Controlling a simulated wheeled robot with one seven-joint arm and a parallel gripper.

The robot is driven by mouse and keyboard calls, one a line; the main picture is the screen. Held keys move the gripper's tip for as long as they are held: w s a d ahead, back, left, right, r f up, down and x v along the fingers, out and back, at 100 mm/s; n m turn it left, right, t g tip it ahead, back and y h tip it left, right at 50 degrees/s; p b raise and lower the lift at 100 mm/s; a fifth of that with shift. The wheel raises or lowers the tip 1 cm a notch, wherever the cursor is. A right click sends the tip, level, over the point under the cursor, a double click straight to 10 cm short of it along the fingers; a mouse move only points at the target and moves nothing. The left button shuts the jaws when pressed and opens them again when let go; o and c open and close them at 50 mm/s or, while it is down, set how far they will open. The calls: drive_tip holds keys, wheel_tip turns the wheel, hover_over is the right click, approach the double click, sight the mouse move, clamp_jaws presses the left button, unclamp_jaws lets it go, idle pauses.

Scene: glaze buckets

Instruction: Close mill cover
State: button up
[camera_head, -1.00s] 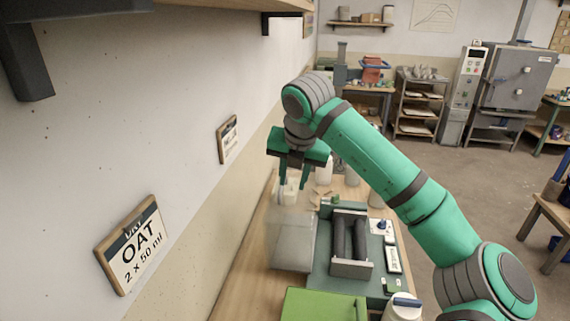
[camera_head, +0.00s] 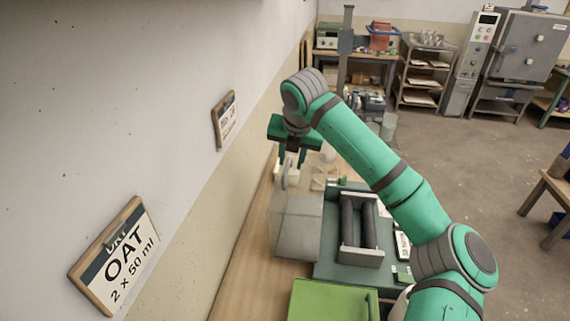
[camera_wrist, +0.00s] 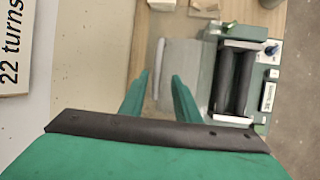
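The mill has a green base (camera_head: 322,268) with two dark rollers (camera_head: 358,225) in a grey frame. The rollers also show at the right in the wrist view (camera_wrist: 233,82). Its clear cover (camera_head: 296,228) stands open on the left side of the base, leaving the rollers bare. A pale bar-like handle (camera_wrist: 159,68) shows on the cover in the wrist view. My gripper (camera_head: 291,164) is above the far end of the cover. Its two fingers (camera_wrist: 158,88) are apart with nothing between them, and the handle lies ahead of the gap. I cannot tell the height between them.
A green box or lid (camera_head: 330,303) is at the near end of the bench. Small pale blocks (camera_head: 322,178) lie beyond the mill. Open floor (camera_head: 480,165) is at the right.

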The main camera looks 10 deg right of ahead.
sight(286, 168)
drive_tip(key=shift+x, duration=1.05)
drive_tip(key=shift+w+a+f, duration=0.2)
drive_tip(key=shift+a+f, duration=0.1)
drive_tip(key=shift+f, duration=0.05)
drive_tip(key=shift+a, duration=0.1)
clamp_jaws()
drive_tip(key=shift+w, duration=0.1)
